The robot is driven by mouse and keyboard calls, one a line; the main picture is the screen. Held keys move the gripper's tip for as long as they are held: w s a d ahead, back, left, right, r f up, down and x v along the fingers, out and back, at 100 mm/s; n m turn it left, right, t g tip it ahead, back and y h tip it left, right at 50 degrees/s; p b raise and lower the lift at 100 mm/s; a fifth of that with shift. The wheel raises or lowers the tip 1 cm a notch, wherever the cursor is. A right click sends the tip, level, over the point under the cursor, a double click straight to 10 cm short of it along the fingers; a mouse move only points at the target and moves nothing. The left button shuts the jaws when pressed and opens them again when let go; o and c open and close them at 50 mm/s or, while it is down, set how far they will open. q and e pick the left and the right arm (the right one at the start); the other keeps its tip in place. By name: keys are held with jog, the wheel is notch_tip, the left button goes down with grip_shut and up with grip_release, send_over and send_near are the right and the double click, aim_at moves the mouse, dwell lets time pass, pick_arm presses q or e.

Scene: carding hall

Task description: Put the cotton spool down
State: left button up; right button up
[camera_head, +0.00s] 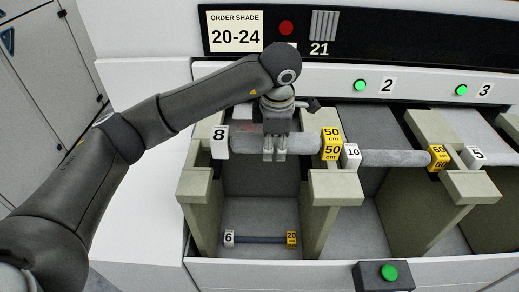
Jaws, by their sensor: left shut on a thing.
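A grey cotton spool (304,144) lies level across the first bay, with a white end block marked 8 (220,142) and a yellow end block marked 50 cm (332,143). The spool's ends are at the tops of the bay's two beige side walls (201,185). I cannot tell whether it touches them. My right gripper is not in view.
A second grey spool (395,158), marked 10 and 60, spans the bay to the right. A small dark spool (260,239), marked 6 and 20, lies low in the first bay. A sign (235,31) reads "ORDER SHADE 20-24". A green button box (386,276) stands in front.

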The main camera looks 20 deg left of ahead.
pick_arm(q)
jog(key=w+a+f+p, duration=0.1)
jog(key=w+a+f, duration=0.1)
jog(key=f, duration=0.3)
jog(key=w+a+f+p, duration=0.1)
jog(key=a+f, duration=0.1)
jog(key=f, duration=0.2)
jog(key=shift+w+a+f+p, duration=0.4)
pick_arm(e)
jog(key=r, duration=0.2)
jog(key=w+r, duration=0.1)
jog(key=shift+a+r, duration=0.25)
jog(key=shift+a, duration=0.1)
pick_arm(q)
jog(key=o, duration=1.1)
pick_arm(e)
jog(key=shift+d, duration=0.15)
pick_arm(q)
jog(key=shift+r, duration=0.1)
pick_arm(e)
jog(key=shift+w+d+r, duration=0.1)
